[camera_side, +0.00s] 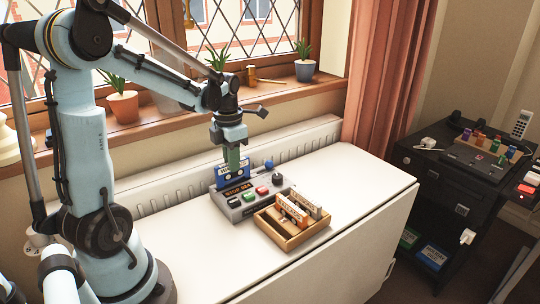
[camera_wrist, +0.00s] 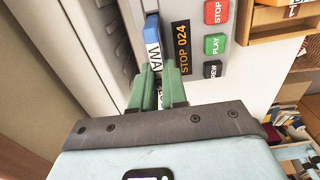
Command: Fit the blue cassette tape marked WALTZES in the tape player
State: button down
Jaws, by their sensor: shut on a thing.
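The blue cassette (camera_side: 233,171) stands upright at the back of the tape player (camera_side: 248,209), at its slot. Part of its label, "WA", shows in the wrist view (camera_wrist: 153,45). How deep it sits in the slot I cannot tell. My gripper (camera_side: 231,158) comes down from above and its green fingers (camera_wrist: 158,75) are shut on the cassette's upper part. The player is grey, with a display reading "STOP 024" (camera_wrist: 181,42) and red, green and dark buttons in front.
A wooden tray (camera_side: 291,234) with several other cassettes stands right in front of the player. A radiator (camera_side: 180,190) runs behind the white table. Potted plants stand on the windowsill. The table's right side (camera_side: 360,185) is clear.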

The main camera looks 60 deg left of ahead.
aim_at(234, 182)
jog(key=shift+f, duration=1.65)
jog(key=c, duration=0.8)
grip_release()
jog(key=shift+c, duration=0.2)
jog(key=shift+r, duration=0.15)
jog(key=shift+r, duration=3.4)
